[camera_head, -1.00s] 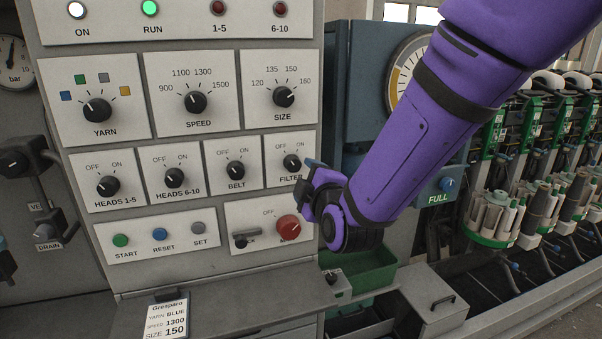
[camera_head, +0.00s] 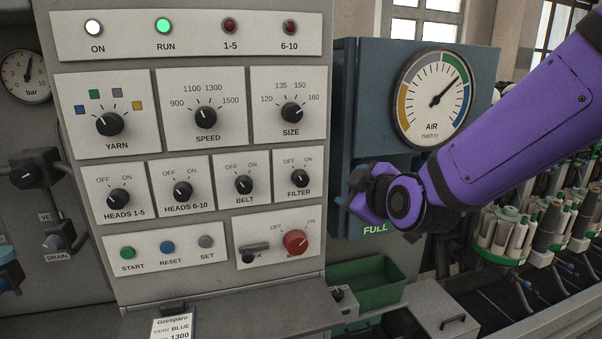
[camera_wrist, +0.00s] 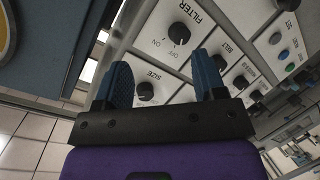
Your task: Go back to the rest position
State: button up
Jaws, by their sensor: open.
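My gripper (camera_head: 352,200) is in front of the blue air cabinet, right of the control panel, and touches nothing that I can see. In the wrist view my gripper (camera_wrist: 165,80) has its two blue fingers wide apart with nothing between them. Beyond the fingers the FILTER knob (camera_wrist: 179,33) and SIZE knob (camera_wrist: 145,90) show. My purple forearm crosses the right side of the head view. The gripper covers part of the cabinet near the FULL label (camera_head: 375,229).
The control panel (camera_head: 225,135) stands at left, with ON and RUN lamps lit. The air gauge (camera_head: 433,97) is just above my gripper. A green bin (camera_head: 368,290) and grey box (camera_head: 437,316) stand below. Winding heads with yarn cones (camera_head: 505,232) line the right.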

jog(key=s+d+r+m+g+h, duration=0.2)
jog(key=s+d+m+g, duration=0.2)
jog(key=s+d, duration=0.5)
jog(key=s+d+r+m+g+h, duration=0.2)
jog(key=s+d+m+g, duration=0.2)
jog(key=s+d+m, duration=0.5)
jog(key=s+d, duration=0.1)
jog(key=s, duration=0.4)
jog(key=shift+s+d+r+g+h, duration=0.15)
jog(key=shift+s+d+g+h, duration=0.05)
jog(key=shift+s+g+h, duration=0.1)
jog(key=shift+w, duration=0.1)
